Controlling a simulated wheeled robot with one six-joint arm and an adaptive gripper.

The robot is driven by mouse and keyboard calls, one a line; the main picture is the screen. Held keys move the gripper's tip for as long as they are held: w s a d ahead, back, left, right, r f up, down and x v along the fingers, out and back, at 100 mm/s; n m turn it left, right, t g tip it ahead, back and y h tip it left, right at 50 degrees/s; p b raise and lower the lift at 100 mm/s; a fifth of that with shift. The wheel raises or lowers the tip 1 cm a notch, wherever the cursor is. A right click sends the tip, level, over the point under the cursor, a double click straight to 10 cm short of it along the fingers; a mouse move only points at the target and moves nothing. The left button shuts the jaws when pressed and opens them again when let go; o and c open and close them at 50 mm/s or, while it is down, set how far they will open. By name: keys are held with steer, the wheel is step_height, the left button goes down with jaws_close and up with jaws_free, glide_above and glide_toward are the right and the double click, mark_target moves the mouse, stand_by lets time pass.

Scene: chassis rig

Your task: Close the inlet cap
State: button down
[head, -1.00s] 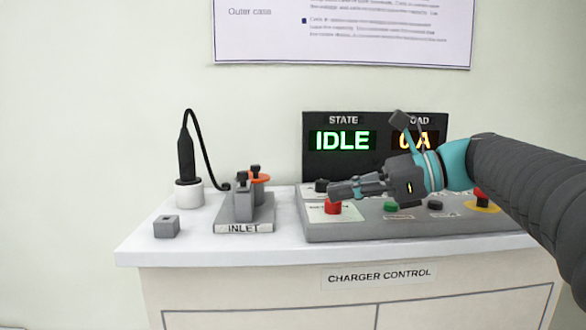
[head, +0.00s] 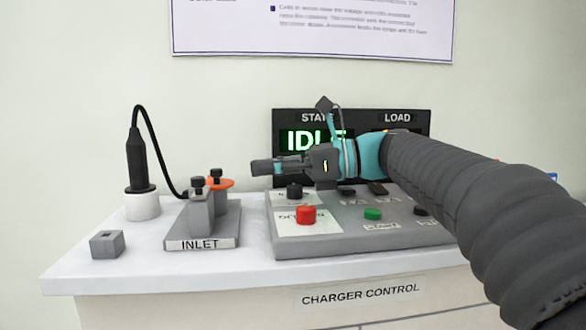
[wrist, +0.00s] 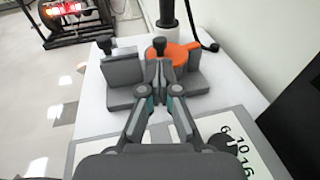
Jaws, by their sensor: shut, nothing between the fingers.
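The inlet (head: 201,243) is a grey fixture on a labelled base on the bench, left of the control panel. Two grey upright parts with black knobs stand on it, and an orange disc (head: 221,184) sits behind them. Which part is the cap, and how it is seated, I cannot tell. The inlet (wrist: 121,95) and orange disc (wrist: 172,54) also show in the wrist view. My gripper (head: 254,167) is shut and empty, just right of the inlet and slightly above the orange disc. In the wrist view its fingertips (wrist: 158,65) overlap the inlet's middle; contact is unclear.
A black plug (head: 136,165) with a cable stands in a white holder (head: 142,206) behind left. A small grey block (head: 107,244) lies at the front left. The control panel (head: 350,237) carries a red button (head: 305,214) and a green one (head: 373,214). The display reads IDLE.

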mark_target(214, 174)
steer(key=shift+s+a+f, duration=0.1)
steer(key=shift+a+f, duration=0.05)
steer(key=shift+a, duration=1.15)
steer(key=shift+a+f, duration=0.15)
steer(key=shift+a, duration=1.1)
